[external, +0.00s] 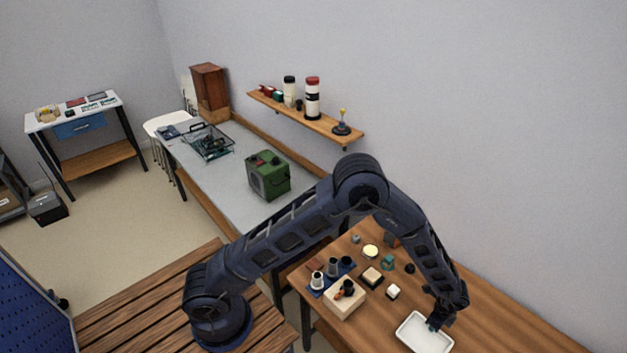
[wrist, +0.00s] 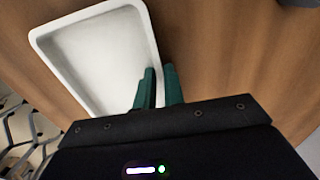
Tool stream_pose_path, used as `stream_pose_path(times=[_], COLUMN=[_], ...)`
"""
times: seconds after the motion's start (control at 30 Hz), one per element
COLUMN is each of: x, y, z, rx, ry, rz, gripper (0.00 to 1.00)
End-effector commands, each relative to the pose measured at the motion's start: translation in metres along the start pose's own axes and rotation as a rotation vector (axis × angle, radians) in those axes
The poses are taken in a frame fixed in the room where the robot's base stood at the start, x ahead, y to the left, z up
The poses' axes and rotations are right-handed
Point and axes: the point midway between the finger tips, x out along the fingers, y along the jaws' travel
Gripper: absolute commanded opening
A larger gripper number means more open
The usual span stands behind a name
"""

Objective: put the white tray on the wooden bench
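The white tray (external: 424,334) is a shallow rectangular dish on the wood-topped table at the lower right. It fills the upper left of the wrist view (wrist: 98,10). My gripper (external: 436,322) points down at the tray's upper right edge in the external view. In the wrist view, its green fingers (wrist: 160,80) are close together, one on the inner side of the tray's rim and one outside, with the rim between them. They look shut on the rim. The tray looks empty. A slatted wooden bench (external: 130,312) is at the lower left, by my arm's base.
The table right of the tray is clear. A grey counter behind holds a green box (external: 268,176). A wall shelf (external: 300,117) is above.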

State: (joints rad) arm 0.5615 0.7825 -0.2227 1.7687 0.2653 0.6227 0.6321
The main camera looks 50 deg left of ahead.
Motion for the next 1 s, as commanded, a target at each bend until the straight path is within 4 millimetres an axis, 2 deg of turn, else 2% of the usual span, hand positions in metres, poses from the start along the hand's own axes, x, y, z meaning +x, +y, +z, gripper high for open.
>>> stream_pose_path(times=[0.03, 0.07, 0.33, 0.47, 0.57, 1.0], x=[-0.001, -0.001, -0.001, -0.008, -0.02, -0.1], y=[0.0, 0.0, 0.0, 0.0, -0.001, -0.001], z=[0.0, 0.0, 0.0, 0.0, 0.0, 0.0], rx=[0.0, 0.0, 0.0, 0.0, -0.001, -0.001], ry=[0.0, 0.0, 0.0, 0.001, 0.002, 0.001], rz=[0.0, 0.0, 0.0, -0.001, -0.002, -0.002], gripper=[0.21, 0.25, 0.25, 0.25, 0.25, 0.25])
